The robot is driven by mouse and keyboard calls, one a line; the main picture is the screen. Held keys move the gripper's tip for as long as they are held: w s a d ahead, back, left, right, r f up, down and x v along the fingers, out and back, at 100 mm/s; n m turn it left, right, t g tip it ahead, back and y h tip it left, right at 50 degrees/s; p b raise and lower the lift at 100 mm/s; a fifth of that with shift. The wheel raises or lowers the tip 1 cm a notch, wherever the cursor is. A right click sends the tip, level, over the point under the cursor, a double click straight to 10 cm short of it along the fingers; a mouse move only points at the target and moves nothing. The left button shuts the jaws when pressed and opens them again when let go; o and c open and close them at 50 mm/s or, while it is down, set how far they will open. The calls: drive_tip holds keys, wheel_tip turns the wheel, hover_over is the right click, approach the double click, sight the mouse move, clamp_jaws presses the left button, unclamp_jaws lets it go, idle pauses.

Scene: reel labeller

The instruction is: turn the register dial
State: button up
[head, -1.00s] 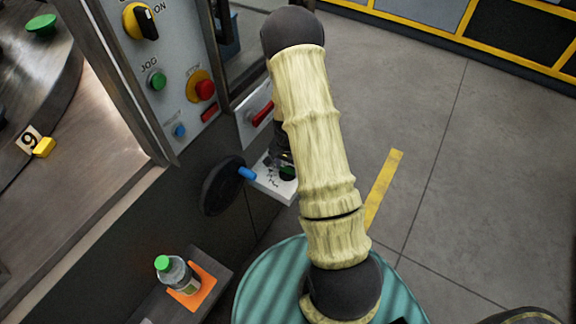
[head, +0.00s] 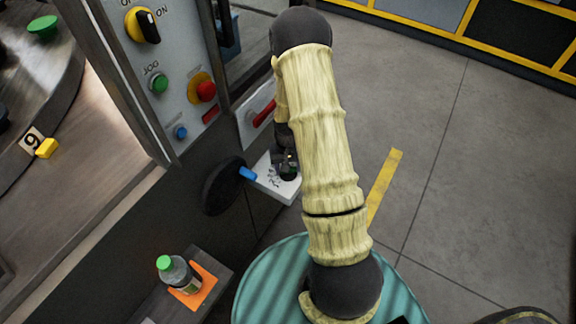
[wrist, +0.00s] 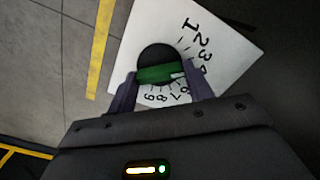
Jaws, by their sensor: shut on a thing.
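The register dial (wrist: 155,62) is a round black knob with a green grip bar, on a white plate (wrist: 215,35) printed with numbers. In the wrist view my gripper (wrist: 160,78) is shut on the dial, one finger on each side of the green bar. A small white mark at the right end of the bar points toward the lower numbers, around 7. In the head view my gripper (head: 287,172) is over the white plate, and my arm hides part of the plate; the dial is too small to read there.
A black handwheel with a blue handle (head: 248,174) sits just left of the plate. A red lever (head: 263,113) is above it. The control panel has a green jog button (head: 159,83) and a red stop button (head: 206,90). A green-capped bottle (head: 178,274) stands lower left.

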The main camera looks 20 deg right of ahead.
idle(0.3)
drive_tip(key=o, duration=1)
drive_tip(key=shift+r, duration=0.1)
wheel_tip(320, 180, up, 17)
drive_tip(key=shift+r+p, duration=0.15)
drive_tip(key=shift+p, duration=0.35)
drive_tip(key=s+a+r+n+t+p, duration=0.1)
drive_tip(key=s+a+r+p, duration=0.2)
drive_tip(key=r, duration=0.3)
drive_tip(key=s+a+r+n+p, duration=0.1)
drive_tip(key=s+a+r+p, duration=0.2)
drive_tip(key=s+r+p, duration=0.1)
drive_tip(key=s+a+r+n+t+p, duration=0.1)
drive_tip(key=s+a+r+p, duration=0.2)
drive_tip(key=s+r, duration=0.2)
drive_tip(key=shift+s+a+r+t, duration=0.15)
drive_tip(key=shift+s+r, duration=0.05)
drive_tip(key=shift+r, duration=0.65)
drive_tip(key=shift+s+a+r+t, duration=0.1)
drive_tip(key=shift+s+r+t, duration=0.1)
drive_tip(key=shift+r, duration=0.65)
